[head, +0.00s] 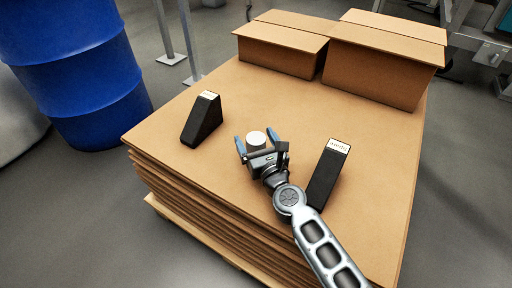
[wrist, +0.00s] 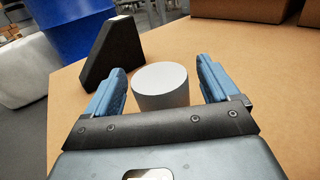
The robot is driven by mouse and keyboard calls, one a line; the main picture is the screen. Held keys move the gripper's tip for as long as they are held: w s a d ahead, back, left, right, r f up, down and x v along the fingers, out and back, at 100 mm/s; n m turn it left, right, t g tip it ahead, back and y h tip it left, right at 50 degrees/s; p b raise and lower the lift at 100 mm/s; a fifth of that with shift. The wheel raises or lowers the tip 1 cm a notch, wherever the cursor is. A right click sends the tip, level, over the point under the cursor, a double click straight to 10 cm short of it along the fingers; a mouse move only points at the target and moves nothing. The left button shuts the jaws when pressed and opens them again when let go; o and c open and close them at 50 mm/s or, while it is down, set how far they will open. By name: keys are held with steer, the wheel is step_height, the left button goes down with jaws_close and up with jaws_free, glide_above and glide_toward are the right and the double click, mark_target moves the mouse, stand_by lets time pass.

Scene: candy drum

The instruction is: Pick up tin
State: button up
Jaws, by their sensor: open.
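The tin looks like a small white cylinder (head: 256,139) standing upright on the cardboard stack (head: 240,95). My gripper (head: 256,140) is open, with its blue fingers on either side of the cylinder in the head view. In the wrist view the white tin (wrist: 160,84) stands between and slightly ahead of the two blue fingers (wrist: 160,90), with a visible gap on each side. The bar of the gripper hides the tin's lower part there.
A black wedge-shaped block (head: 203,120) stands to the left and another black block (head: 327,172) to the right of my gripper. Two cardboard boxes (head: 281,46) (head: 383,65) sit at the back. A blue drum (head: 78,70) stands on the floor at left.

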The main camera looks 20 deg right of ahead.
steer(key=c, duration=1.2)
steer(key=shift+r, duration=0.2)
